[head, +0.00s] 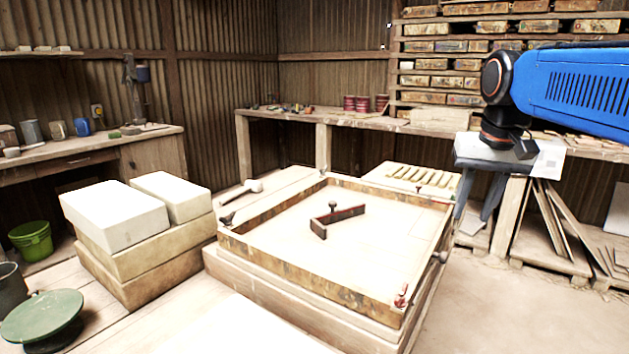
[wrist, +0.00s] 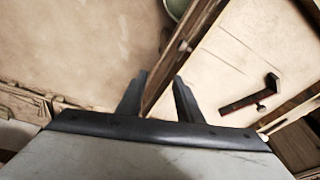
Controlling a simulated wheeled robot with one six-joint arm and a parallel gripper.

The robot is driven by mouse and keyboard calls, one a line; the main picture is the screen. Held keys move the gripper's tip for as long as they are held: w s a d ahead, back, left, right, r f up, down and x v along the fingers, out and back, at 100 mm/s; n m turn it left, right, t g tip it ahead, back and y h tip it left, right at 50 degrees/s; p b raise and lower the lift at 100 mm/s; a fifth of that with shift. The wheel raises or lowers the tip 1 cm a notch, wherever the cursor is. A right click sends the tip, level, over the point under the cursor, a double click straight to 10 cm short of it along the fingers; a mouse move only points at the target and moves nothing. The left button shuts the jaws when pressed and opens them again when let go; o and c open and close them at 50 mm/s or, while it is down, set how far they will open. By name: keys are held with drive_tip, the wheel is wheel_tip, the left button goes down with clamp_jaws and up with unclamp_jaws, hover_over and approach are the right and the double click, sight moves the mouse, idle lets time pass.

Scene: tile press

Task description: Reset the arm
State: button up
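My gripper (head: 472,215) hangs at the right of the head view, pointing down, beside the right edge of the wooden frame (head: 300,283). Its two dark fingers also show in the wrist view (wrist: 160,85), spread apart with nothing held between them. The frame's edge passes behind the gap in the wrist view. A dark L-shaped tool with a knob (head: 335,218) lies on the pale surface inside the frame; it also shows in the wrist view (wrist: 248,96), to the right of the fingers.
Red-handled clamps (head: 401,298) sit on the frame's rim. A mallet (head: 246,190) lies beyond its left side. Stacked pale blocks (head: 118,215) stand at left, near a green round stand (head: 42,317). Workbenches (head: 285,118) line the walls.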

drive_tip(key=s+a+f+n+t, duration=0.2)
drive_tip(key=s+a+f+n, duration=0.1)
drive_tip(key=s+f, duration=1.5)
wheel_tip(320, 180, down, 4)
drive_tip(key=shift+s+r, duration=0.15)
drive_tip(key=shift+s, duration=0.15)
